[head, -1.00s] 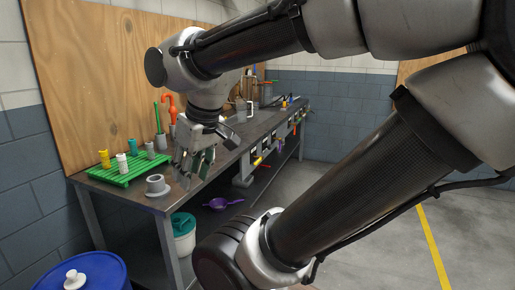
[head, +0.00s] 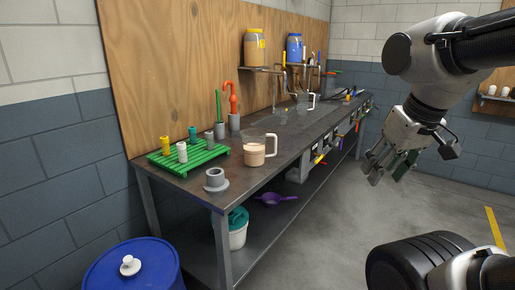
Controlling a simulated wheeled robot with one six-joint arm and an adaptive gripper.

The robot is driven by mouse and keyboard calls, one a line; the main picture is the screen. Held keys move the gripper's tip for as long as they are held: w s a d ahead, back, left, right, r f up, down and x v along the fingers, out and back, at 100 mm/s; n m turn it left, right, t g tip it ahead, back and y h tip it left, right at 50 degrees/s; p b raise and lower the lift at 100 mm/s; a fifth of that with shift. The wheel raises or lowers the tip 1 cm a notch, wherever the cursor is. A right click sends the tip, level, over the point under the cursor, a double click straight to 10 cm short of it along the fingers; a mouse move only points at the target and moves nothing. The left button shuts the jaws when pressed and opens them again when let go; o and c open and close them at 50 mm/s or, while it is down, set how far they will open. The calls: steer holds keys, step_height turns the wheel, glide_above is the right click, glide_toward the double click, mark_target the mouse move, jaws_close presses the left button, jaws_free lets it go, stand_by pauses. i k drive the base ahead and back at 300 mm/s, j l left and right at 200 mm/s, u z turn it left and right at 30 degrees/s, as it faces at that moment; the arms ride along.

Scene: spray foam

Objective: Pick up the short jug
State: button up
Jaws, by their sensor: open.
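A clear jug (head: 255,150) with a white handle and beige contents stands upright near the front edge of the workbench (head: 185,190). A second clear jug (head: 303,103) with a handle stands farther back along the bench. I cannot tell for certain which is the short one. My gripper (head: 387,176) is open and empty. It hangs to the right of the bench in the picture, over the floor, apart from both jugs.
A green rack (head: 188,156) with small coloured cylinders is left of the near jug. A grey flanged cup (head: 216,180) is at the front corner. Containers stand on a wall shelf (head: 262,69). A blue drum (head: 132,272) is at lower left.

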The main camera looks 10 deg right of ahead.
mark_target(254, 139)
steer(key=i+j+z, duration=0.15)
steer(key=z, duration=0.35)
steer(key=i+j+z, duration=0.3)
steer(key=z, duration=0.15)
steer(key=i+j+z, duration=0.15)
steer(key=j+z, duration=0.15)
steer(key=z, duration=0.2)
